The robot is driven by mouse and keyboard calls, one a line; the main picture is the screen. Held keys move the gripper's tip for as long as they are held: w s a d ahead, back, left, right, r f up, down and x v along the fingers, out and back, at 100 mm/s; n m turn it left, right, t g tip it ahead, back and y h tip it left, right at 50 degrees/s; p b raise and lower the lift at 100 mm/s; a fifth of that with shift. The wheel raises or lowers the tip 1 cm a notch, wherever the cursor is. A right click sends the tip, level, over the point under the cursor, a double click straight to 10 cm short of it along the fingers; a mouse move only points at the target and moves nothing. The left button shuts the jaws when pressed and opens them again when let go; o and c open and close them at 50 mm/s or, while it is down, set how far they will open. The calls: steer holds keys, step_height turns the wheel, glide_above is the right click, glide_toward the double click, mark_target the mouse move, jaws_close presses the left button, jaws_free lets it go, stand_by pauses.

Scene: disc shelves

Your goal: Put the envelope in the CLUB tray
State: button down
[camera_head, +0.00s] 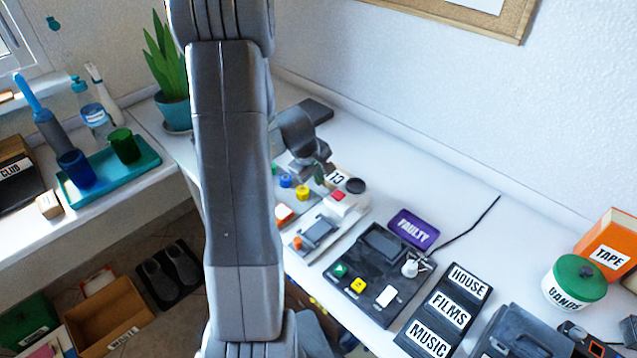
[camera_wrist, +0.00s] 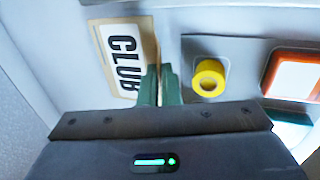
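The envelope, cream with a white label reading CLUB, shows in the wrist view (camera_wrist: 101,65) just left of my fingers. In the head view the envelope (camera_head: 341,175) is partly hidden beside my gripper (camera_head: 321,173). In the wrist view the green fingers of my gripper (camera_wrist: 160,84) are close together, with the envelope's near edge between them. They look shut on that edge. I cannot tell whether the envelope is clear of the desk. The dark CLUB tray (camera_head: 22,190) stands on the left counter at the picture's left edge, partly cut off.
A yellow ring (camera_wrist: 209,78) lies right of my fingers. A panel with buttons (camera_head: 370,270), a purple FAULTY box (camera_head: 413,229) and black label trays (camera_head: 443,310) stand on the desk. A teal tray (camera_head: 140,160) with cups is beside the CLUB tray. A potted plant (camera_head: 173,110) stands in the corner.

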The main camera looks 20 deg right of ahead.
step_height(320, 180, down, 2)
steer(key=shift+f, duration=0.1)
steer(key=c, duration=1.9)
jaws_free()
steer(key=shift+c, duration=0.2)
